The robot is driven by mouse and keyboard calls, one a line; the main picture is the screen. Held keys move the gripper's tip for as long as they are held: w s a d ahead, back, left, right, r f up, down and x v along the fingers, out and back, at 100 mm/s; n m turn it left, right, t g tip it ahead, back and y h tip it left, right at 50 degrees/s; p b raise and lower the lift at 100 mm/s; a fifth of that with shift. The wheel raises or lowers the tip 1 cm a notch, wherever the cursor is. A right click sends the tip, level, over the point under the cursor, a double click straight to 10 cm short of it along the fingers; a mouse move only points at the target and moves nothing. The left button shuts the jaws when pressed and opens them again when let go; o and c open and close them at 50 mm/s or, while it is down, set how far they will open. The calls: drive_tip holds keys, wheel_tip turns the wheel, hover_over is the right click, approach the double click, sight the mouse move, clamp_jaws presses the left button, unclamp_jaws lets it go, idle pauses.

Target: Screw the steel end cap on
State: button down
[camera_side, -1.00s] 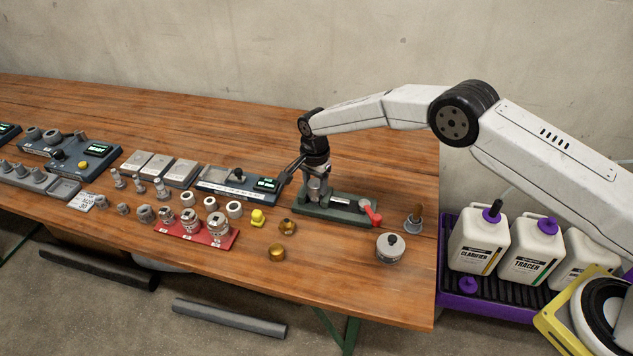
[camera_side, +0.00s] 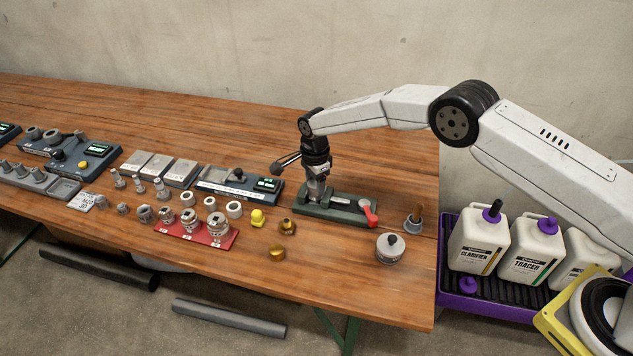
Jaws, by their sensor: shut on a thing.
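My gripper (camera_side: 317,175) points down over the left part of the green vise-like fixture (camera_side: 350,215). It is shut on a steel-grey piece (camera_side: 317,190), which looks like the steel end cap, at the top of what the fixture holds. The jaws hide most of the cap, and its thread cannot be seen. The fixture's red lever (camera_side: 370,212) stands at its right end.
Brass fittings (camera_side: 277,252) and a yellow cap (camera_side: 257,218) lie left of the fixture. A red tray (camera_side: 197,236) holds several grey fittings. A lidded grey pot (camera_side: 390,248) and a brush in a cup (camera_side: 414,220) stand right. Purple-capped jugs (camera_side: 478,245) are off the table's right end.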

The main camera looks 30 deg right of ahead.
drive_tip(key=shift+w+a+r+m, duration=0.1)
drive_tip(key=shift+w+m, duration=0.05)
drive_tip(key=shift+m, duration=0.8)
drive_tip(key=shift+w+m, duration=0.1)
drive_tip(key=shift+m, duration=0.85)
drive_tip(key=shift+m, duration=0.7)
drive_tip(key=m, duration=0.4)
drive_tip(key=shift+m, duration=0.3)
drive_tip(key=shift+c, duration=1.4)
unclamp_jaws()
drive_tip(key=shift+s, duration=0.1)
